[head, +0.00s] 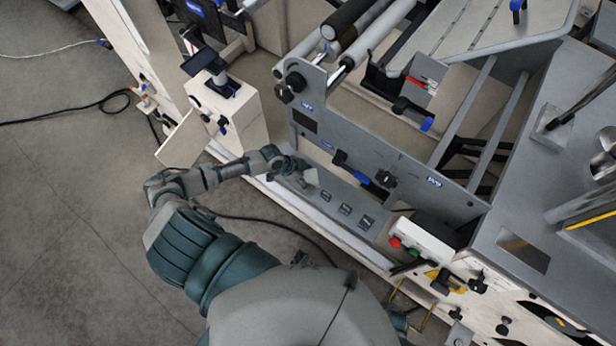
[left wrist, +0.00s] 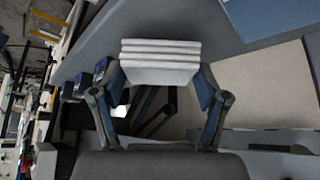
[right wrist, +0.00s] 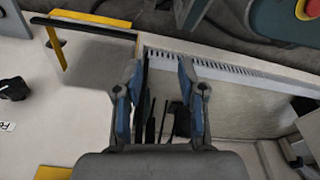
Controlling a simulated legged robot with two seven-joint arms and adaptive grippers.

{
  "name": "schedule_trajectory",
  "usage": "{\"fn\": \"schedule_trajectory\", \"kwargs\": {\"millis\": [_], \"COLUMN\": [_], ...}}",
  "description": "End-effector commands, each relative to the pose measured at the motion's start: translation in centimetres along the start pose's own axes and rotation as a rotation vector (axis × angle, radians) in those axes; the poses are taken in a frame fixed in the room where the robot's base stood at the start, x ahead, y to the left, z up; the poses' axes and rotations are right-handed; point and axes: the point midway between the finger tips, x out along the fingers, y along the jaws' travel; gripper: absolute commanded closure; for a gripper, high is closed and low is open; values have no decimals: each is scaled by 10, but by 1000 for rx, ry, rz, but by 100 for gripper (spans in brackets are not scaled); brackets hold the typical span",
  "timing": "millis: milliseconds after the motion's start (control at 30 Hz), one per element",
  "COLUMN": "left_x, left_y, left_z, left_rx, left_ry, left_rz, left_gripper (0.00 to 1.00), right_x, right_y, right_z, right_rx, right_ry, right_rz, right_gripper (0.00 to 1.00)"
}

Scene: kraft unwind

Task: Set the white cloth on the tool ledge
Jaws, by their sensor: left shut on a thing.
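The white cloth (left wrist: 160,62) is a folded, layered stack between the fingertips of my left gripper (left wrist: 162,82) in the left wrist view. In the head view, my left gripper (head: 300,174) is over the left end of the grey tool ledge (head: 329,196), and the cloth shows as a small pale patch (head: 311,178) at its tip. I cannot tell whether the cloth touches the ledge. My right gripper (right wrist: 159,75) is open, with nothing between its fingers in the right wrist view; it is hidden in the head view.
Several small dark blocks (head: 345,209) sit on the ledge right of the cloth. A grey side plate (head: 405,165) with knobs rises behind it. A control box (head: 420,243) with red and green buttons stands at the ledge's right end. A cable (head: 275,222) runs along the floor.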

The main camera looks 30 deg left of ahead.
Motion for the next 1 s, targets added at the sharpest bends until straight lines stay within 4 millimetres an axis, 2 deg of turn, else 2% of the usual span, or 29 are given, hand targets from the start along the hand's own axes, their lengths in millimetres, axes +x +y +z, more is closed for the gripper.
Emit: {"fn": "schedule_trajectory", "kwargs": {"millis": [67,300,333,400,433,800,900,1000], "left_x": [9,8,9,8,8,7,-4,-23], "left_y": [0,0,0,0,0,0,-1,-1], "left_z": [6,7,7,7,7,6,6,6], "left_rx": [-3,0,0,0,0,0,0,4], "left_ry": [-1,0,0,0,0,0,-1,-1], "left_rz": [1,0,0,0,0,-1,-2,-3], "left_gripper": [55,55,24,6,1,1,1,1], "right_x": [-2,-3,-3,-3,-3,-3,-4,6], "right_y": [0,0,0,0,0,0,1,-1], "right_z": [-1,-1,-1,-1,-1,-2,-2,11], "right_rx": [0,1,1,1,1,1,1,-1], "right_ry": [-2,-3,-3,-3,-4,-2,2,-13], "right_rz": [0,1,1,1,1,2,2,-1], "right_gripper": [60,60,60,60,60,60,60,60]}}
